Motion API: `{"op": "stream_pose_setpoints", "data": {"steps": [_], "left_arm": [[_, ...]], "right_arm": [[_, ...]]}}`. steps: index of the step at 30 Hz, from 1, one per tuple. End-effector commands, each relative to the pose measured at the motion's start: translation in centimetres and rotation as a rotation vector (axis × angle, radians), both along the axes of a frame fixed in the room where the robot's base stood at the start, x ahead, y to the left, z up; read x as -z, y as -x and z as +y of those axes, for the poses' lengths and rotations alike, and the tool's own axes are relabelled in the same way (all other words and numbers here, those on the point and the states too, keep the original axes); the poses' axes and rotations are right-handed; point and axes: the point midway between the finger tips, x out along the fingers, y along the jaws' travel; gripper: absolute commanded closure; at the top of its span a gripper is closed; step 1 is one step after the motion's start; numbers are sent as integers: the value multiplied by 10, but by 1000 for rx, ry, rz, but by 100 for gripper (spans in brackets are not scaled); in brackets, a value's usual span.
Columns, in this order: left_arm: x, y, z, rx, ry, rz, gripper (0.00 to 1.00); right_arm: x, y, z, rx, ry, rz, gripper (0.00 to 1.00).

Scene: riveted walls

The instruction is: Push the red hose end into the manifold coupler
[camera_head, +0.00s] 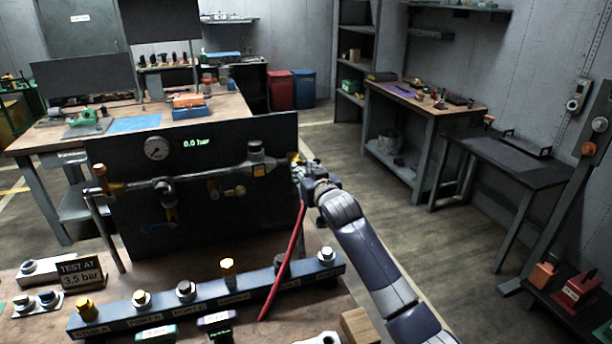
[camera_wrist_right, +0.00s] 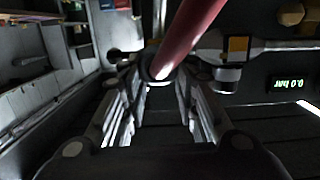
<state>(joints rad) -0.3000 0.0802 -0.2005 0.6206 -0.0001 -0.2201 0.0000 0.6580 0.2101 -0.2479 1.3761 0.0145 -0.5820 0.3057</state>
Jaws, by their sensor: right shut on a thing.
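The manifold (camera_head: 215,176) is a grey horizontal pipe with valves and fittings on a dark upright panel. Its right end, with an orange-yellow band, is close to my right gripper (camera_head: 302,171); the coupler itself is hard to make out there. My right gripper is shut on the red hose (camera_head: 291,255), which hangs from it down to the bench. In the right wrist view the red hose (camera_wrist_right: 190,32) runs up from between the fingers, and an orange-banded fitting (camera_wrist_right: 236,46) is just right of it. I cannot tell whether hose end and coupler touch. My left gripper is out of view.
The panel has a round gauge (camera_head: 157,148) and a display (camera_head: 197,142) reading 0.0 bar. A blue-grey rail (camera_head: 210,303) with several fittings lies on the bench in front. A sign (camera_head: 80,273) reads "TEST AT 3.5 bar".

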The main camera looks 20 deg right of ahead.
Motion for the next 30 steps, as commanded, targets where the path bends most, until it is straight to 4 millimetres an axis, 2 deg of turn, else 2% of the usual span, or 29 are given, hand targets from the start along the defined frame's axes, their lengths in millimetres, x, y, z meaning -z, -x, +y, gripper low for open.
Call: {"op": "stream_pose_setpoints", "data": {"steps": [22,23,25,26,30], "left_arm": [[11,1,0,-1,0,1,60],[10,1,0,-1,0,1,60],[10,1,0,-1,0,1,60],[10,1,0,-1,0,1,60],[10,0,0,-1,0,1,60]], "right_arm": [[-1,-23,1,0,0,-3,98],[-1,-23,1,0,0,-2,68],[-1,-22,1,0,0,-2,52],[-1,-22,1,0,0,-2,49],[-1,-22,1,0,0,-1,49]]}}
